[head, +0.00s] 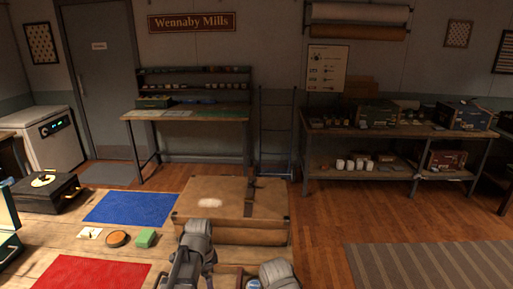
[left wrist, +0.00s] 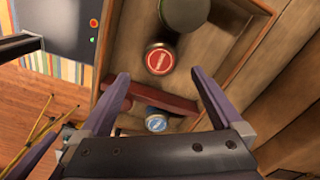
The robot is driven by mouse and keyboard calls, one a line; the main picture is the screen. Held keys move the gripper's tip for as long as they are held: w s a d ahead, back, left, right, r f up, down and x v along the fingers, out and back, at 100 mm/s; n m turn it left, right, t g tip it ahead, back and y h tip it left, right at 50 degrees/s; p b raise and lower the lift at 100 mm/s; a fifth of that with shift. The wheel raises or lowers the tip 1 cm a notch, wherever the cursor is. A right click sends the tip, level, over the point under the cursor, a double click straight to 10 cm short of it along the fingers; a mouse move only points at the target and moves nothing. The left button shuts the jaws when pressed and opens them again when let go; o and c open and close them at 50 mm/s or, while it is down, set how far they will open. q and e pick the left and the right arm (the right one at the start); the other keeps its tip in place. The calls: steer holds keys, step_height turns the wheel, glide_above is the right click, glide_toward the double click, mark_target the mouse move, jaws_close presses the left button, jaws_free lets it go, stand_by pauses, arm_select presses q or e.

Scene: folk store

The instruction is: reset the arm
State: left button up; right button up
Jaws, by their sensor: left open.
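My left gripper (left wrist: 160,76) shows in the left wrist view with its two purple-grey fingers wide apart and nothing held between them. Beyond the fingers is a wooden compartment holding a red-lidded tin (left wrist: 159,60), a blue-lidded tin (left wrist: 156,123) and a dark green round thing (left wrist: 184,12). A dark red bar (left wrist: 150,95) lies between the two tins. In the head view, grey links of my own rise from the bottom centre, and the left fingertips cannot be made out there. My right gripper is not visible.
In the head view, a brown case (head: 230,205) with a dark strap stands close beyond my arm. Open wooden floor (head: 325,225) lies to the right.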

arm_select(q)
step_height(320, 180, down, 9)
steer(key=b, duration=0.8)
steer(key=shift+f, duration=0.2)
steer(key=shift+r, duration=0.15)
step_height(320, 180, up, 12)
steer(key=p, duration=1.2)
step_height(320, 180, down, 13)
steer(key=b, duration=1.3)
steer(key=shift+r, duration=0.1)
step_height(320, 180, up, 12)
steer(key=p, duration=1.1)
steer(key=shift+p, duration=0.4)
